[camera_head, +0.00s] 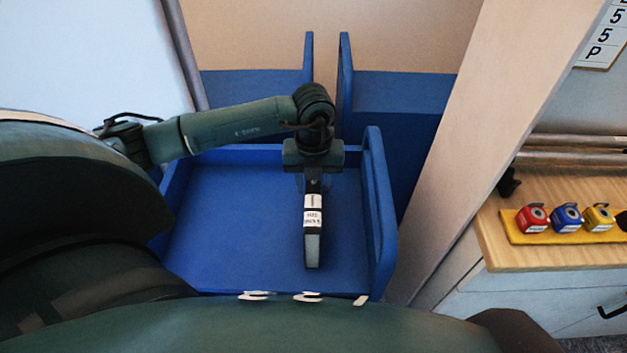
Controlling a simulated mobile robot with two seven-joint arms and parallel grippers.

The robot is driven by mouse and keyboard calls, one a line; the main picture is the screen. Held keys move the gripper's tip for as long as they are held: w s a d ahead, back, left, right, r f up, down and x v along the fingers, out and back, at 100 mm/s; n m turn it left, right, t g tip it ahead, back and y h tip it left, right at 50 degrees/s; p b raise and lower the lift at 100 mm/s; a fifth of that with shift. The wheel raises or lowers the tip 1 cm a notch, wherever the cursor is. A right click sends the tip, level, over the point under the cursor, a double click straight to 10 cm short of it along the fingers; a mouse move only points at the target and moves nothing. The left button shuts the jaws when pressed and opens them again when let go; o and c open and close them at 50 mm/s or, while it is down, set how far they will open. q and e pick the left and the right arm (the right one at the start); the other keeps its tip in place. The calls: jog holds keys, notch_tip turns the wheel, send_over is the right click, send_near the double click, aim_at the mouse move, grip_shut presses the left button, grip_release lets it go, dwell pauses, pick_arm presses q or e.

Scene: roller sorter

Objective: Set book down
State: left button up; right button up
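A thin dark book (312,248) with white labels on its narrow edge shows edge-on in the head view, inside a blue open bin (240,222). My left gripper (313,186) comes in from the left and points down at the far end of the book. Its fingers look closed around the book, seen from above. I cannot tell whether the book touches the bin floor. My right gripper is not in view.
The bin has a raised right wall (379,215) and a back wall. More blue panels stand behind it. At right, a wooden counter (560,188) holds a yellow strip (520,236) with red, blue and yellow blocks. The bin floor left of the book is clear.

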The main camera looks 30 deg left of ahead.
pick_arm(q)
jog(key=shift+o, duration=1.1)
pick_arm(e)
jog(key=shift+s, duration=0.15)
pick_arm(q)
jog(key=shift+r, duration=0.55)
notch_tip(320, 180, up, 11)
jog(key=b, duration=0.1)
jog(key=shift+r, duration=0.15)
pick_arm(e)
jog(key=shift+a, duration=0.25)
pick_arm(q)
jog(key=shift+s, duration=0.1)
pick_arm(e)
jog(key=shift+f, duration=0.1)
